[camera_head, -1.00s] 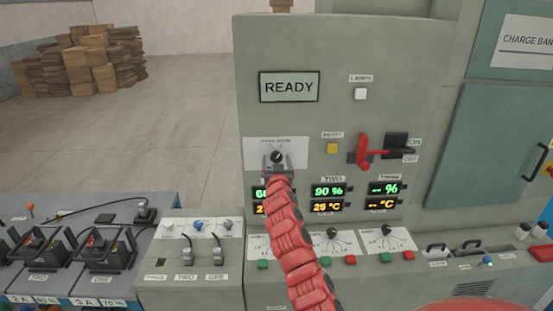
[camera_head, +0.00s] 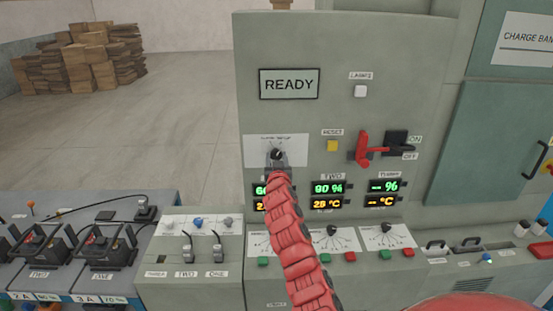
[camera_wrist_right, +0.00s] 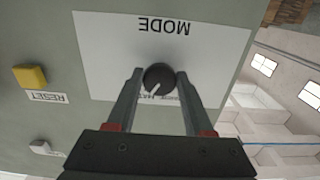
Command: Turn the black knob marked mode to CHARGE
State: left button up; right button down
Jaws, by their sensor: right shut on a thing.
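The black mode knob (camera_wrist_right: 158,78) sits on a white plate (camera_wrist_right: 95,50) marked MODE in the right wrist view, where the picture is upside down. A pale pointer line shows on the knob. In the head view the knob (camera_head: 277,154) is on the upright grey panel, below the READY display (camera_head: 289,84). My right gripper (camera_wrist_right: 158,82) is shut on the knob, one finger on each side. It also shows in the head view (camera_head: 278,160), its red arm rising from below. The plate's position words are partly hidden by the fingers and too small to read. My left gripper is not in view.
A yellow reset button (camera_head: 332,146) and a red lever (camera_head: 364,148) are right of the knob. Lit green and orange displays (camera_head: 328,195) sit below. Smaller black knobs (camera_head: 332,230) line the desk. Battery units (camera_head: 105,246) stand at the left.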

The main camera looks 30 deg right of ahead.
jog(key=n, duration=0.2)
jog(key=shift+n, duration=0.4)
jog(key=n, duration=0.2)
jog(key=shift+n+p, duration=0.35)
jog(key=shift+n, duration=0.05)
jog(key=n+p, duration=0.1)
jog(key=n, duration=0.3)
jog(key=shift+r, duration=0.15)
jog(key=shift+n+p, duration=0.65)
jog(key=shift+n, duration=0.45)
jog(key=shift+c, duration=1.5)
grip_release()
jog(key=shift+s, duration=0.1)
